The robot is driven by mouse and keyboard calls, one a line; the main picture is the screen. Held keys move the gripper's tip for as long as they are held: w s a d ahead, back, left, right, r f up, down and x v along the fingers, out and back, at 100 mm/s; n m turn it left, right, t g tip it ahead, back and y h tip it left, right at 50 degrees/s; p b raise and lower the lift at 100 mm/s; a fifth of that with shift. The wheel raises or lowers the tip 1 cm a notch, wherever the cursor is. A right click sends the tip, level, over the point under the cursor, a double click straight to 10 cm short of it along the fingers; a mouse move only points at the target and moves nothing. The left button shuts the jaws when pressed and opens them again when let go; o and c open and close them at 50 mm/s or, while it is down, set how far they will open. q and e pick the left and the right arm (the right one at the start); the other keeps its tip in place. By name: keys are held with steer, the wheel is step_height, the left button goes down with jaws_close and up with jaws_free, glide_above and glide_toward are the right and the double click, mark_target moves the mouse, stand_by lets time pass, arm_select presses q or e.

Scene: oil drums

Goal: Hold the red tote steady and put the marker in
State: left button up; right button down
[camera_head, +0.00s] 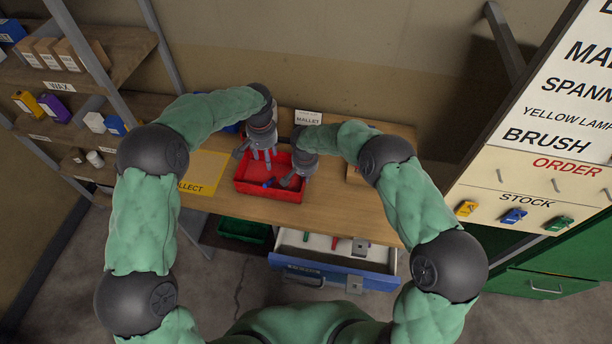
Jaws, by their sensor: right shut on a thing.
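The red tote (268,194) sits on the wooden table, its open top facing up. A small blue item, which looks like the marker (268,184), lies inside it, partly hard to make out. My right gripper (294,181) is at the tote's right side, shut on its wall, with one finger showing inside. My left gripper (262,158) is above the rear part of the tote, pointing down. Its fingers look apart with nothing seen between them. The two wrists hide part of the tote's back edge.
A yellow mat (203,172) lies left of the tote. A MALLET sign (308,118) stands behind. An open drawer (334,250) with items juts out below the table front, beside a green bin (242,231). Shelves stand left, a cabinet (520,185) right.

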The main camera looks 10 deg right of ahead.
arm_select(q)
step_height(320, 180, up, 12)
stand_by(0.6)
arm_select(e)
steer(key=c, duration=1.3)
jaws_free()
steer(key=shift+r, duration=0.1)
step_height(320, 180, up, 12)
steer(key=s, duration=0.1)
steer(key=shift+s+a, duration=0.2)
steer(key=shift+a, duration=0.05)
arm_select(q)
steer(key=shift+f, duration=0.1)
arm_select(e)
steer(key=shift+f, duration=0.25)
